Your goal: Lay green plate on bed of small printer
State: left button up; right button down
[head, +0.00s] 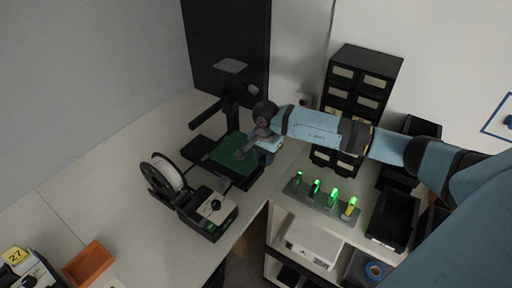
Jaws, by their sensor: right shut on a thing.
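The green plate (226,147) is a flat dark-green sheet in the middle of the head view. It lies over the bed area of the small black printer (229,112), whose post and arm rise behind it. I cannot tell whether the plate rests fully on the bed or is held slightly above it. My right gripper (241,154) reaches in from the right and is shut on the plate's right part. The gripper and wrist hide some of the plate's right side. My left gripper is not in view.
A white filament spool (167,174) and a black control box (212,209) stand in front of the printer. Several green-lit holders (315,188) and a black drawer cabinet (365,80) are to the right. An orange bin (88,264) sits lower left. The white table (110,185) is clear at left.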

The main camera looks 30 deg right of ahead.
aim_at(251, 154)
jog(key=shift+w+f, duration=0.1)
jog(key=shift+w, duration=0.1)
jog(key=shift+a+f+b, duration=0.2)
jog(key=shift+f+b, duration=0.15)
jog(key=shift+w+a+f, duration=0.15)
jog(key=shift+w+f, duration=0.1)
jog(key=shift+f, duration=0.05)
jog(key=shift+w+a+f+b, duration=0.15)
jog(key=shift+w+f+b, duration=0.25)
jog(key=shift+w+f, duration=0.15)
jog(key=shift+r, duration=0.1)
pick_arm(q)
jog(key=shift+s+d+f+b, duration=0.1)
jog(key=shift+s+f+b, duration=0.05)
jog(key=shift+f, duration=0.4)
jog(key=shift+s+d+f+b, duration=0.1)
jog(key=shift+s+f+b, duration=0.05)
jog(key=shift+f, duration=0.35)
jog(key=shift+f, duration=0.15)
pick_arm(e)
jog(key=shift+w, duration=0.2)
pick_arm(q)
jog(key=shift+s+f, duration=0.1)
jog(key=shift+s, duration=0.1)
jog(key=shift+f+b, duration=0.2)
jog(key=shift+b, duration=0.1)
pick_arm(e)
jog(key=shift+f, duration=0.25)
